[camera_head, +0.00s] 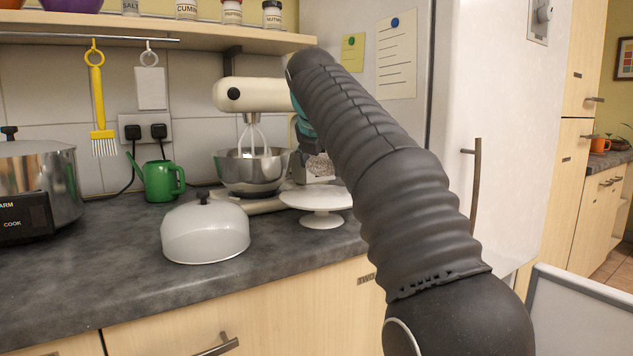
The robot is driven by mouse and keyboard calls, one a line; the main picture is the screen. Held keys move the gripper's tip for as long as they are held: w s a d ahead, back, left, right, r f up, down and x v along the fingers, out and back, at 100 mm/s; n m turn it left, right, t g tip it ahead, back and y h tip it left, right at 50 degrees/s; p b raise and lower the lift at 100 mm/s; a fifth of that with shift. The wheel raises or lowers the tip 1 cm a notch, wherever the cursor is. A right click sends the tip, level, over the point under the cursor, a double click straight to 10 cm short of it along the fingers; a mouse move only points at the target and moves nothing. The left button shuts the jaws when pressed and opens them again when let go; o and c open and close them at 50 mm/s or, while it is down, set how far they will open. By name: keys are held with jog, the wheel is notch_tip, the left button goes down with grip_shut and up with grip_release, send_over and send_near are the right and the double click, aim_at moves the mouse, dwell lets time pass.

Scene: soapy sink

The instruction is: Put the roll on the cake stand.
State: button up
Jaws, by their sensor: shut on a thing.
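The white cake stand (321,217) stands on the dark counter, in front of the mixer's base and partly behind my arm. My gripper (314,155) is above the cake stand and mostly hidden by my own arm. It is shut on a small speckled, brownish thing that appears to be the roll (320,165). The roll is just above the stand's plate; I cannot tell whether it touches the plate. The fingertips do not show clearly.
A white dome lid (205,235) with a black knob sits on the counter left of the stand. A cream mixer (265,94) with a steel bowl (250,174) stands behind. A green watering can (161,181) and a steel cooker (40,185) are further left. The front left counter is clear.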

aim_at(321, 194)
jog(key=shift+s+a+f, duration=0.1)
jog(key=shift+f, duration=0.2)
jog(key=shift+f+b, duration=0.6)
jog(key=shift+f, duration=1.05)
jog(key=shift+f+b, duration=0.3)
jog(key=shift+f, duration=0.45)
jog(key=o, duration=1.2)
jog(key=shift+f, duration=0.2)
jog(key=shift+o, duration=0.2)
jog(key=shift+r, duration=0.2)
jog(key=shift+r, duration=0.25)
jog(key=p+v, duration=0.1)
jog(key=v, duration=1.1)
jog(key=shift+r+p, duration=0.4)
jog(key=shift+r, duration=0.1)
